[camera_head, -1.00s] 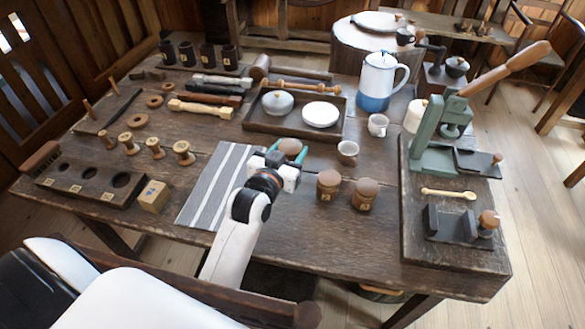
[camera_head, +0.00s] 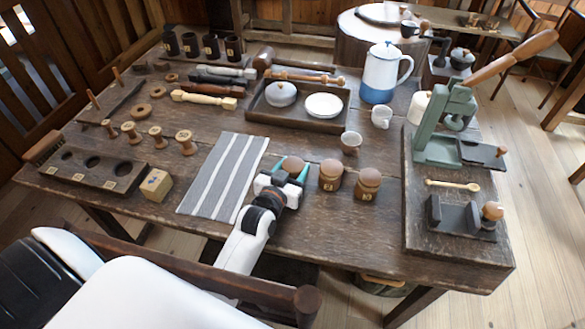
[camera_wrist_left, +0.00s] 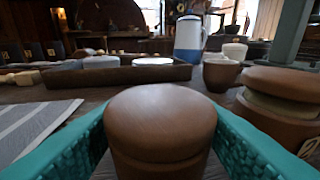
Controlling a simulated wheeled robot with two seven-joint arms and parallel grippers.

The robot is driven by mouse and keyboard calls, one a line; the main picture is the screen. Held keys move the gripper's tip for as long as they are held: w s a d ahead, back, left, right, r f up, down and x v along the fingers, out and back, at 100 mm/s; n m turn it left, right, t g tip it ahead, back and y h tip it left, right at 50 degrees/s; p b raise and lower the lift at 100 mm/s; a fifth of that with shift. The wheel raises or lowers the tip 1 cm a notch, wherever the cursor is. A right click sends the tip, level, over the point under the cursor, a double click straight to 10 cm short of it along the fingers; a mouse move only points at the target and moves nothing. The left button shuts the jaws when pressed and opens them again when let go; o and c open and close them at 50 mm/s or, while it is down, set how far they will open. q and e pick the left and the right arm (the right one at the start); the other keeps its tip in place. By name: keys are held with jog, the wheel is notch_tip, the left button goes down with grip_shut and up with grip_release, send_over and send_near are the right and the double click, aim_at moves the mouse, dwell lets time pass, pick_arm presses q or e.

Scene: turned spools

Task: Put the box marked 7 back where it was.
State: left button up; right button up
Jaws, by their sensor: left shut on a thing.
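My left gripper (camera_head: 284,173) is shut on a round wooden box with a domed brown lid (camera_head: 292,164). In the left wrist view the lid (camera_wrist_left: 160,122) sits upright between the teal fingers; its front is hidden, so I cannot read its mark. I cannot tell whether it touches the table. To its right stand two similar lidded boxes, a nearer-to-it one (camera_head: 330,176) and a farther one (camera_head: 368,185), with small labels too blurred to read surely. My right gripper is not in view.
A striped cloth (camera_head: 225,178) lies left of the gripper. A small cup (camera_head: 351,143) stands behind the boxes, near a dark tray (camera_head: 300,122). A green press (camera_head: 440,135) stands on a board at right. A small wooden block (camera_head: 156,185) and holed rack (camera_head: 95,170) are left.

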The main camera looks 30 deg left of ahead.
pick_arm(q)
jog(key=o, duration=1)
jog(key=shift+o, duration=0.2)
jog(key=s, duration=0.4)
jog(key=s+r, duration=0.1)
jog(key=s, duration=0.3)
jog(key=s+d+r, duration=0.1)
jog(key=s, duration=0.3)
jog(key=shift+f, duration=0.1)
